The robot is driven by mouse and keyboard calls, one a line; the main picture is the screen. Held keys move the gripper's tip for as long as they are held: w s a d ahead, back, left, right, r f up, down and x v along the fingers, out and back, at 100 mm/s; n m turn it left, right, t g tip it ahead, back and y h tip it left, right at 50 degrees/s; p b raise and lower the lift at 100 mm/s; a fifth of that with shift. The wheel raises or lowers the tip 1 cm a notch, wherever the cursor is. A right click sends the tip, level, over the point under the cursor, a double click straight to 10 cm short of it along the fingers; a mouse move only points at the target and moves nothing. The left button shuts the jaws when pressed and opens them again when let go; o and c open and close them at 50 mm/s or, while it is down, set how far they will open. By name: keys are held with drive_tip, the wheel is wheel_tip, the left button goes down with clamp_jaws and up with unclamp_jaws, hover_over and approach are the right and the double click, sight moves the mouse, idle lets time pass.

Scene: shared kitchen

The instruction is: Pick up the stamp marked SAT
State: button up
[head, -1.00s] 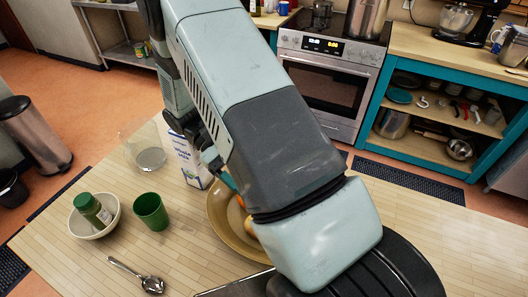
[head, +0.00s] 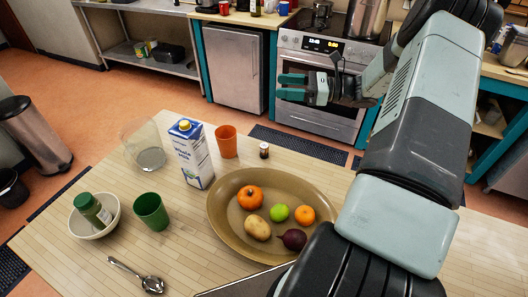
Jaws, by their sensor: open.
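I cannot make out any stamp or the letters SAT in the head view. A small dark object with a pale band (head: 264,151) stands on the table behind the oval dish; it is too small to tell what it is, and no marking on it is readable. My gripper (head: 291,87) is raised beyond the table's far edge, in front of the oven in the picture. Its teal fingers point left, open, with nothing seen between them. My arm hides the right part of the table.
An oval dish (head: 222,222) holds vegetables and fruit. A milk carton (head: 196,158), orange cup (head: 227,142), clear glass container (head: 151,158), green cup (head: 151,211), bowl (head: 82,227) with a green-capped bottle (head: 93,210), and spoon (head: 135,275) stand or lie around it.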

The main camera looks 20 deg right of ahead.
approach(264, 151)
drive_tip(key=w+a, duration=0.3)
drive_tip(key=shift+w+a, duration=0.15)
drive_tip(key=shift+w+a+r, duration=0.25)
drive_tip(key=shift+w+a, duration=0.05)
drive_tip(key=shift+a, duration=0.35)
drive_tip(key=shift+x, duration=3)
drive_tip(key=c, duration=1.1)
drive_tip(key=shift+r, duration=0.1)
